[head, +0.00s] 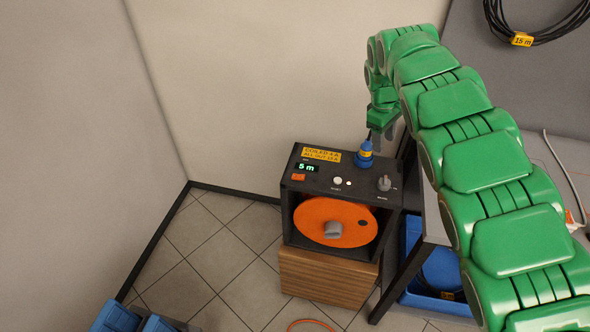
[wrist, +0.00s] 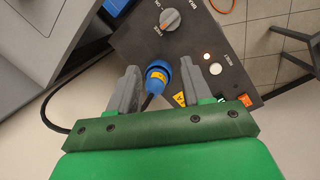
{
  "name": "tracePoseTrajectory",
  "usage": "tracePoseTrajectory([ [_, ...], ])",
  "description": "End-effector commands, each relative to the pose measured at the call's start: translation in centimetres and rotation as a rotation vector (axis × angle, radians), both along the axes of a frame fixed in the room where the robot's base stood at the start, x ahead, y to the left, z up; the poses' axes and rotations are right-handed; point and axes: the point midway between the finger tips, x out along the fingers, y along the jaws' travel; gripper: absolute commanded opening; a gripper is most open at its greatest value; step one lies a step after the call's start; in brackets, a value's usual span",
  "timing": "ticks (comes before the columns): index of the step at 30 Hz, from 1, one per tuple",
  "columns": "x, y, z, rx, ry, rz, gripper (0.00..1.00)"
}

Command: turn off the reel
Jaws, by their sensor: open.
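The reel is a black box (head: 335,262) with an orange drum (head: 335,222) in its front. Its top panel has a green display (head: 306,167) lit with "5 m", an orange switch (head: 298,177), a white button (head: 337,181) and a grey knob (head: 384,184). The knob (wrist: 170,20) and white button (wrist: 215,69) also show in the wrist view. A blue plug (head: 364,154) stands at the panel's back edge. My gripper (head: 384,132) is open above that edge. In the wrist view, the plug (wrist: 158,78) appears between the open fingers (wrist: 160,68); contact cannot be told.
The reel stands on a wooden box (head: 322,277). A dark-legged table (head: 399,280) is close on its right, with a blue bin (head: 440,291) underneath. A coiled black cable tagged "15 m" (head: 522,40) hangs at the upper right.

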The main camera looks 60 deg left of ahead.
Motion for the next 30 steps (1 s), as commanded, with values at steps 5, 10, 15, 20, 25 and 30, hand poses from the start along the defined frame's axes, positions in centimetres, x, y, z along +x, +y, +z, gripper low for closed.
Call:
tracePoseTrajectory([
  [5, -6.6, 5.7, -2.5, 0.011, 0.057, 0.196, 0.49],
  [10, -13.2, 9.8, -4.3, 0.026, 0.112, 0.371, 0.49],
  [15, -18.2, 12.2, -5.3, 0.045, 0.155, 0.498, 0.49],
  [20, -20.5, 13.0, -5.6, 0.051, 0.175, 0.552, 0.49],
  [25, -20.8, 13.1, -6.1, 0.051, 0.177, 0.560, 0.49],
  [30, -20.8, 13.1, -7.6, 0.048, 0.177, 0.558, 0.49],
])
